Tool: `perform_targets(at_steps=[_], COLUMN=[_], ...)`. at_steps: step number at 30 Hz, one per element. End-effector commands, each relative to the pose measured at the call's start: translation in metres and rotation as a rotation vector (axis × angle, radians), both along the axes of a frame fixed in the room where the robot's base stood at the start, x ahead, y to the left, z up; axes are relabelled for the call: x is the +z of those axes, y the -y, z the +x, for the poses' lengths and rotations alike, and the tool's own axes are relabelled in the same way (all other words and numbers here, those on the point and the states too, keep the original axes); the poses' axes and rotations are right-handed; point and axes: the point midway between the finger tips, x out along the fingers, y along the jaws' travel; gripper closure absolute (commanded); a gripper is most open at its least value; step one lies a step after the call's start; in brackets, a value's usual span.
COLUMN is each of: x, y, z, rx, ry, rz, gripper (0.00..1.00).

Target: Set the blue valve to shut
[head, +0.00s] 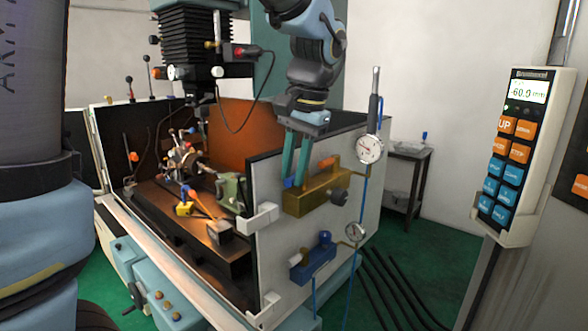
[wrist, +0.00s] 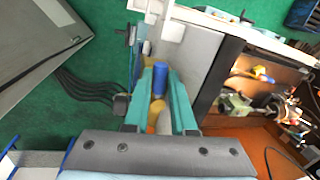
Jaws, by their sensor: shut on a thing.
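A brass valve block (head: 317,190) is mounted on the outside of the pale machine panel. It has an orange handle (head: 327,162) on its right and a small blue handle (head: 288,183) at its left end. My gripper (head: 292,180) points down at that left end, its teal fingers closed around the blue handle.
A blue block with a blue knob (head: 313,263) sits lower on the panel (head: 270,235). Dial gauges (head: 370,150) hang close to the right of the brass block. A control pendant (head: 517,155) stands at the right. Black hoses (head: 400,290) lie on the green floor.

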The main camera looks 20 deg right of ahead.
Motion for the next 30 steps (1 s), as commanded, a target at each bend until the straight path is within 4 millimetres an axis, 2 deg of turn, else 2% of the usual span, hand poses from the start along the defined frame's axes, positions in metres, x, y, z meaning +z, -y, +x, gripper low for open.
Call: perform_targets(at_steps=[11,19,29,30], x=[0.0006,0.001,0.0009,0.0009], y=[0.0,-0.0042,-0.004,-0.004], z=[0.0002,0.0057,0.0063,0.0063], rx=[-0.004,-0.151,-0.173,-0.173], ry=[0.001,0.001,0.002,0.002], rz=[-0.001,-0.001,-0.001,-0.001], gripper=[1.0,1.0,1.0,0.72])
